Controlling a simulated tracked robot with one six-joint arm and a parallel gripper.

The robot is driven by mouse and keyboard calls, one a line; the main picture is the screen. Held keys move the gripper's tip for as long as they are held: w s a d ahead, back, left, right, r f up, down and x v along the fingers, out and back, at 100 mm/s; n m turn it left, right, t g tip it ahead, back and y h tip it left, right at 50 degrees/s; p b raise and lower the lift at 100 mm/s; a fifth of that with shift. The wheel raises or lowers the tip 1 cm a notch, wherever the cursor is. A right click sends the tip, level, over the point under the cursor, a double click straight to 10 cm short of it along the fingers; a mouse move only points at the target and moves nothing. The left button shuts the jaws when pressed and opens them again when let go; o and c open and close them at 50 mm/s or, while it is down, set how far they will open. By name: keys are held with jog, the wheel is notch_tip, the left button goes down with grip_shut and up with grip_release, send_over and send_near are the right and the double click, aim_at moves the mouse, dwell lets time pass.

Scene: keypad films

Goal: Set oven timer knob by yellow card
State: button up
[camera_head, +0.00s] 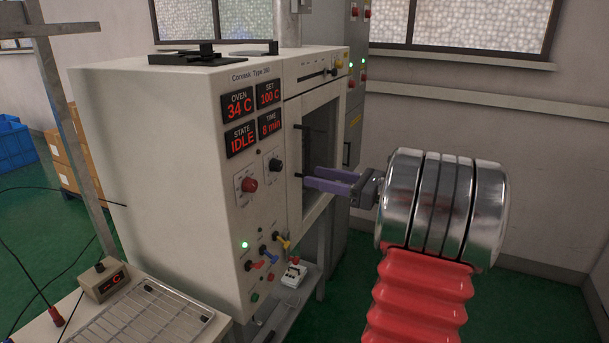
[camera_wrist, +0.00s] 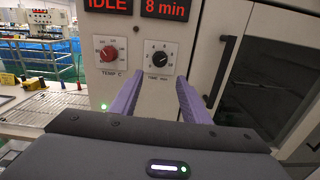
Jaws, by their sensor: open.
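The oven (camera_head: 165,140) is a large cream cabinet with red displays reading 34 C, SET 100 C, IDLE and TIME 8 min. The black timer knob (camera_head: 275,165) sits on a white dial plate on its front. In the wrist view the timer knob (camera_wrist: 158,57) is labelled TIME MIN and lies just beyond and between my fingertips. My gripper (camera_head: 309,177) has two purple fingers, apart and empty. In the wrist view my gripper (camera_wrist: 159,82) points at the panel, not visibly touching the knob. I cannot make out a yellow card.
A red temperature knob (camera_head: 249,185) is left of the timer knob. Coloured levers (camera_head: 268,252) and a green light (camera_head: 245,245) are lower on the panel. The oven door (camera_head: 318,150) with a black handle is to the right. A wire rack (camera_head: 150,315) lies front left.

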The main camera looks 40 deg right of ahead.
jog(key=v, duration=0.3)
jog(key=shift+s, duration=0.15)
jog(key=w+a+f+n+g+y, duration=0.15)
jog(key=a+n+g, duration=0.4)
jog(key=a, duration=0.75)
jog(key=w+a+f+n+g+y, duration=0.1)
jog(key=a+f+n+g, duration=0.4)
jog(key=a, duration=0.8)
jog(key=s+a+f+n+h, duration=0.4)
jog(key=s+a+n+h, duration=0.4)
jog(key=s+a+n, duration=0.6)
jog(key=a+n+g, duration=0.1)
jog(key=n, duration=0.7)
jog(key=shift+s+a, duration=0.2)
jog(key=shift+a, duration=0.05)
